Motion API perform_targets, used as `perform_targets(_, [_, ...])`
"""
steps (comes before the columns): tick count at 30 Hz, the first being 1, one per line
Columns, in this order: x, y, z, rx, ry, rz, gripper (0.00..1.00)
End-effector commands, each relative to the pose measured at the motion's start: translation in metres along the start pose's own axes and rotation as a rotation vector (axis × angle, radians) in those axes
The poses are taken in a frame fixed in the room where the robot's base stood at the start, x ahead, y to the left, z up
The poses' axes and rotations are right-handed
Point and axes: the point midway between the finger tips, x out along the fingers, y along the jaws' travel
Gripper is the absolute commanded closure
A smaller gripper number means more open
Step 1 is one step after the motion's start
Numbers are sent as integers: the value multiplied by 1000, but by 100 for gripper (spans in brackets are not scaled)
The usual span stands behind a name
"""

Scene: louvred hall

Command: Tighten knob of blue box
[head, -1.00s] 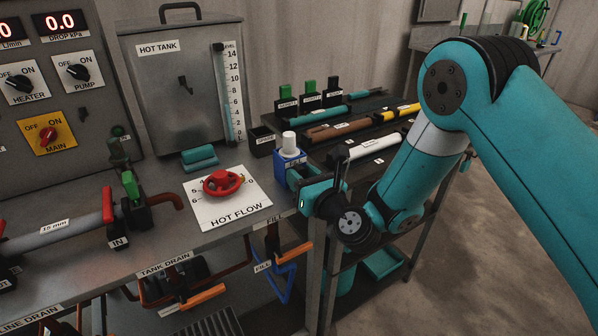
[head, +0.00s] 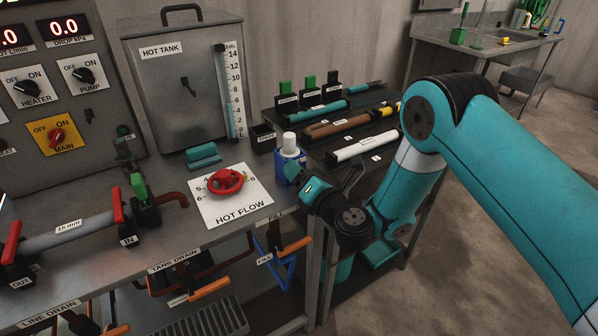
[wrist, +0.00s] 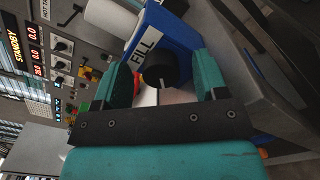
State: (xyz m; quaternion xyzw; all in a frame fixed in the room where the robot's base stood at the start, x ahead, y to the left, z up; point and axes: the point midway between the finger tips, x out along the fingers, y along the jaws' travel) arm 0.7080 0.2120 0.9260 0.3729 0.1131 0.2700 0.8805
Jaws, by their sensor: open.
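The blue box (head: 280,163) stands at the right edge of the metal bench, with a white cylinder (head: 290,143) on top. In the wrist view the box (wrist: 176,30) carries a white FILL label (wrist: 143,44) and a round black knob (wrist: 158,72) with a pale mark line. My gripper (head: 297,178) is at the box's front and hides part of it in the head view. In the wrist view my gripper (wrist: 163,78) is open, with one teal finger on each side of the knob. I cannot tell whether either finger touches it.
A red wheel (head: 227,181) on the HOT FLOW plate (head: 238,209) sits just left of the box. The hot tank (head: 185,85) stands behind. A dark rack (head: 318,158) with several pipes is to the right. Orange-handled valves (head: 296,246) hang below the bench edge.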

Motion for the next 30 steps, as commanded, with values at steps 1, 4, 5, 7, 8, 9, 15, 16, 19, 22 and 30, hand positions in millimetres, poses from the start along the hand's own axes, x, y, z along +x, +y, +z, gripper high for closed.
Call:
perform_targets(1, [0,-2,-1,-1,1,-3,30])
perform_targets(4, [-1,-2,-1,-2,2,-3,30])
perform_targets(5, [-1,-2,-1,-2,2,-3,30])
perform_targets(7, [-1,-3,-2,-2,2,-4,30])
perform_targets(8, [-1,-3,-2,-2,2,-4,30])
perform_targets(9, [-2,-3,-3,-2,2,-4,30])
perform_targets(15, [-5,-4,-4,-1,3,-4,30])
perform_targets(16, [-6,-4,-4,-1,4,-5,30])
perform_targets(19, [-7,-4,-4,-1,5,-5,30])
perform_targets(22, [-7,-3,-3,-2,5,-5,30])
perform_targets(30, [-7,-4,-5,-201,5,-4,30])
